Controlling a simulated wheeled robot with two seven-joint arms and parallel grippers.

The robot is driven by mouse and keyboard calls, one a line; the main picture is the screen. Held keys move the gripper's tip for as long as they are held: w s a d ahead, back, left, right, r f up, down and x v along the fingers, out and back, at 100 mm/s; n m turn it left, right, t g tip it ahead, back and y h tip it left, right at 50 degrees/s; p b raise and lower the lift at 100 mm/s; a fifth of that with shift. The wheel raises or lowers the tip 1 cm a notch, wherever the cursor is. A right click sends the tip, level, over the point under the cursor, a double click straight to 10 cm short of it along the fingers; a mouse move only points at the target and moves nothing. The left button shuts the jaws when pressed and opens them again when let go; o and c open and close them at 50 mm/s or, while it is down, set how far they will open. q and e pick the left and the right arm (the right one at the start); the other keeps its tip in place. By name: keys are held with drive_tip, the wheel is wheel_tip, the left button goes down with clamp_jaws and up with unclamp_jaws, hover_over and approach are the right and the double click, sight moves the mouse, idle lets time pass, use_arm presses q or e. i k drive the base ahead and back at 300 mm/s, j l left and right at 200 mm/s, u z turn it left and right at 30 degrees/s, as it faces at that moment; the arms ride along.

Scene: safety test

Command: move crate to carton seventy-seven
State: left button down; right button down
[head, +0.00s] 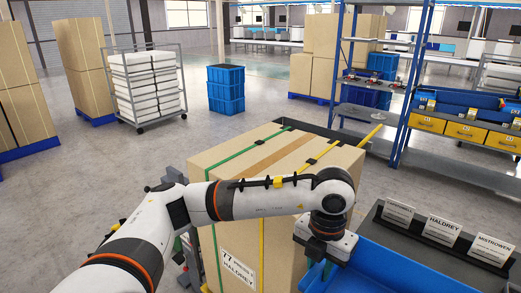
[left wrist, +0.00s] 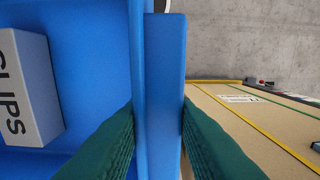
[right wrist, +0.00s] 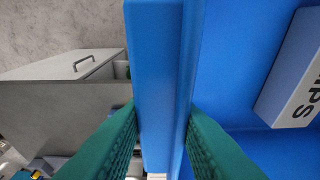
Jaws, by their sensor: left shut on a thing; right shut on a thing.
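The blue crate (head: 400,268) is at the bottom right of the head view, partly cut off. My left gripper (head: 322,262) is shut on its left rim; the left wrist view shows the green fingers (left wrist: 158,125) on both sides of the wall. My right gripper (right wrist: 163,125) is shut on another crate wall in the right wrist view; it is out of the head view. A tall strapped carton (head: 300,155) with the label "77 HALDREY" (head: 238,268) stands just left of the crate.
A dark surface with name signs, one reading HALDREY (head: 442,230), lies right of the crate. A blue-framed rack with yellow bins (head: 466,131) stands behind. Blue totes (head: 226,90) and a wheeled cart (head: 149,88) stand farther back. Open floor lies left of the carton.

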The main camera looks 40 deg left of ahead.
sight(260, 167)
drive_tip(key=k+j, duration=0.1)
drive_tip(key=j, duration=1.55)
drive_tip(key=k, duration=0.05)
